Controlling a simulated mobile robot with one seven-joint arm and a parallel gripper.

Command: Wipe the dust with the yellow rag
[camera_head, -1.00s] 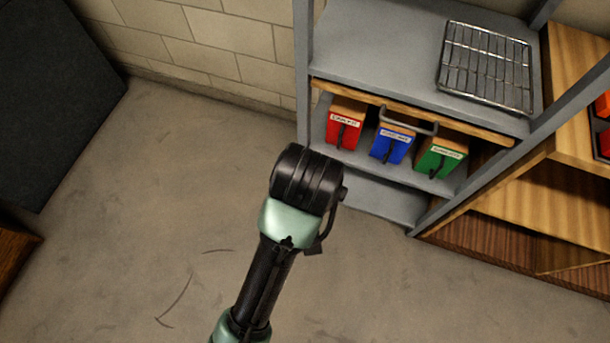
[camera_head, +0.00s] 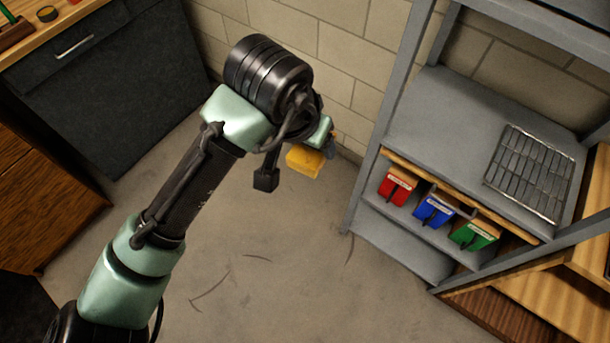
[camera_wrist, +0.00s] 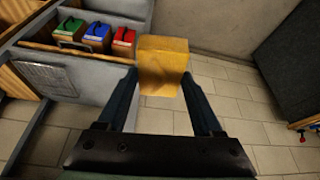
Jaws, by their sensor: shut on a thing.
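The yellow rag (camera_head: 304,161) shows in the head view as a small block-like piece at the end of my arm, left of the shelf. In the wrist view the yellow rag (camera_wrist: 163,66) sits between the fingertips of my gripper (camera_wrist: 162,88). My gripper (camera_head: 327,145) is shut on it and holds it up in the air, apart from the shelf. In the head view the arm hides most of the fingers. I cannot make out dust in either view.
A grey metal shelf (camera_head: 440,118) stands at right, with a wire rack (camera_head: 528,172) on it and red (camera_head: 397,186), blue (camera_head: 434,211) and green (camera_head: 474,236) boxes below. A dark cabinet (camera_head: 110,100) stands at left. The floor (camera_head: 270,270) between is mostly clear.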

